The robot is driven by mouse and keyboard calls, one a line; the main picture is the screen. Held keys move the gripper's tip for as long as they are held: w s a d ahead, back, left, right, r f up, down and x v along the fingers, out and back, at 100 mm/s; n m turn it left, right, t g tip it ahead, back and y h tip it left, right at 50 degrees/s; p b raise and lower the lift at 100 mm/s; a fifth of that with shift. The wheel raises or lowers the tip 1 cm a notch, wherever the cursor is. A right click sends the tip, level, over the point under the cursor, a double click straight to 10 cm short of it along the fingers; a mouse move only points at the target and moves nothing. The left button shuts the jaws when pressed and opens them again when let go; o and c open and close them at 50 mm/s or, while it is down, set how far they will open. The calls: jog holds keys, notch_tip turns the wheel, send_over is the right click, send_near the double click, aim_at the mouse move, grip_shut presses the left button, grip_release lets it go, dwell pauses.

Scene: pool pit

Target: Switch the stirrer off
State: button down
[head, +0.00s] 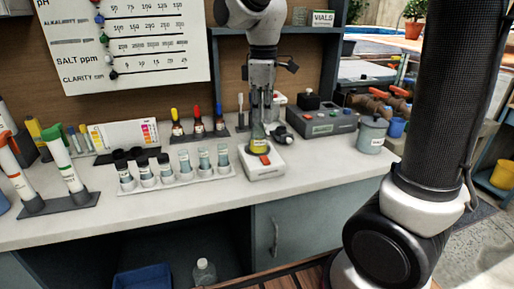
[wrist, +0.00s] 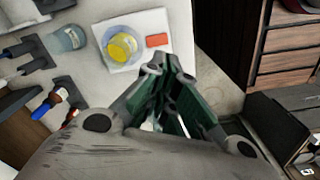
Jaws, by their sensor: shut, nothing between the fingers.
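The stirrer is a small white box (head: 264,172) near the front of the bench; it also shows at the top of the wrist view (wrist: 110,62). A clear vessel with yellow liquid (head: 258,143) stands on it, seen from above in the wrist view (wrist: 122,46). An orange-red switch (head: 265,160) is on its top beside the vessel, also in the wrist view (wrist: 157,40). I cannot tell which way the switch is set. My gripper (head: 263,117) is shut and empty, pointing down above the stirrer area. In the wrist view its fingertips (wrist: 170,68) are close below the switch; contact is not visible.
A rack of several vials (head: 180,178) stands left of the stirrer. Colour-capped bottles (head: 197,122) are behind. A grey control box (head: 320,119) and a grey pot (head: 372,134) stand to the right. The bench front right of the stirrer is clear.

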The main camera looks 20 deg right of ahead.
aim_at(260, 163)
jog(key=shift+w+a+r+n, duration=0.1)
jog(key=shift+w+r+n, duration=0.2)
jog(key=shift+n, duration=0.6)
jog(key=shift+w+a+r+n, duration=0.1)
jog(key=shift+w+r+n, duration=0.25)
jog(key=shift+n, duration=0.55)
jog(key=shift+w+a+r+n, duration=0.15)
jog(key=shift+r+n, duration=0.3)
jog(key=shift+n, duration=0.45)
jog(key=shift+d, duration=0.1)
notch_tip(260, 163, down, 14)
jog(key=shift+f, duration=0.3)
jog(key=shift+s, duration=0.1)
jog(key=shift+s+r, duration=0.3)
jog(key=shift+s, duration=0.3)
